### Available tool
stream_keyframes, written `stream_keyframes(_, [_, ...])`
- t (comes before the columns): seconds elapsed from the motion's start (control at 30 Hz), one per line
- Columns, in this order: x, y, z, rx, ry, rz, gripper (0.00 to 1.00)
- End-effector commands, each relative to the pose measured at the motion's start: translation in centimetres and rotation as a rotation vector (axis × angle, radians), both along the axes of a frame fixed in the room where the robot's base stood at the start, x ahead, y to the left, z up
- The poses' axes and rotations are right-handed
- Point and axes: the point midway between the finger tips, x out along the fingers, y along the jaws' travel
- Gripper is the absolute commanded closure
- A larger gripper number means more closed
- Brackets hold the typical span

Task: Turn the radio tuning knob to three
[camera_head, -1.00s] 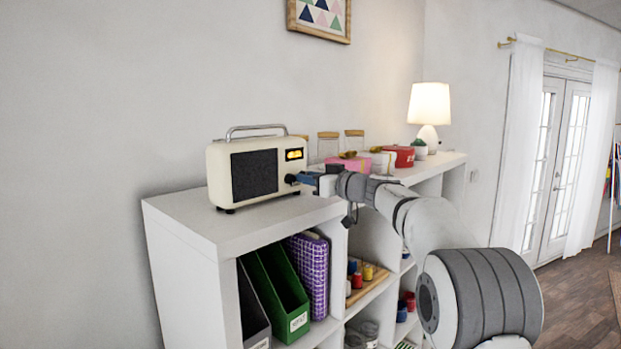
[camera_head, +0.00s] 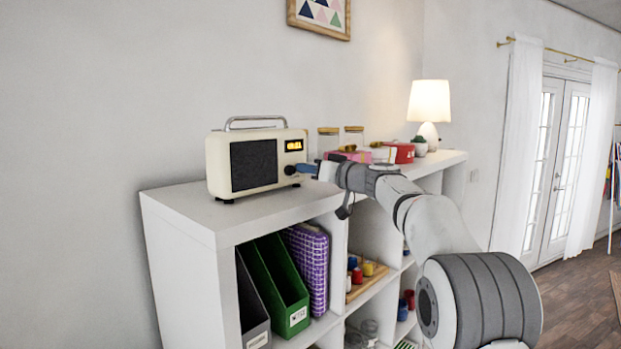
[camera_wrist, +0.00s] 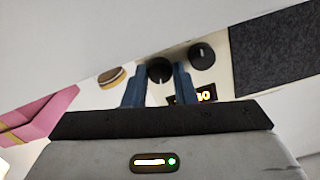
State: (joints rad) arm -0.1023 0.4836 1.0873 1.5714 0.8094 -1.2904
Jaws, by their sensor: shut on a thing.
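The cream radio (camera_head: 215,165) stands on the left end of the white cabinet top, with a dark speaker grille and a lit amber display (camera_head: 293,145). My gripper (camera_head: 307,168) reaches its front from the right. In the wrist view, my gripper's blue fingers (camera_wrist: 159,85) are shut on a round black knob (camera_wrist: 159,70), one finger on each side. A second black knob (camera_wrist: 202,55) with a white mark sits beside it, free of the fingers. The display (camera_wrist: 191,95) is partly hidden by my gripper. I cannot read the held knob's setting.
Glass jars (camera_head: 328,143), a pink box (camera_head: 350,156), a red box (camera_head: 403,152) and a lit lamp (camera_head: 429,102) stand on the cabinet (camera_head: 180,205) right of the radio. The cabinet's left front top is clear.

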Motion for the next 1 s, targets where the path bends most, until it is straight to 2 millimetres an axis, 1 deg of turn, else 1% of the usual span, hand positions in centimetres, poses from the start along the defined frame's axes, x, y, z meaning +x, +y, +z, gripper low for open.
stream_keyframes(0.03, [0.03, -0.02, -0.28, 0.02, 0.024, 0.0, 0.98])
stream_keyframes(0.4, [0.02, 0.02, -0.09, 0.137, 0.176, 0.0, 0.98])
stream_keyframes(0.6, [0.02, 0.03, -0.04, 0.16, 0.207, 0.0, 0.98])
stream_keyframes(0.97, [0.02, 0.05, -0.02, 0.162, 0.211, 0.0, 0.98])
stream_keyframes(1.0, [0.02, 0.06, -0.01, 0.162, 0.211, 0.0, 0.75])
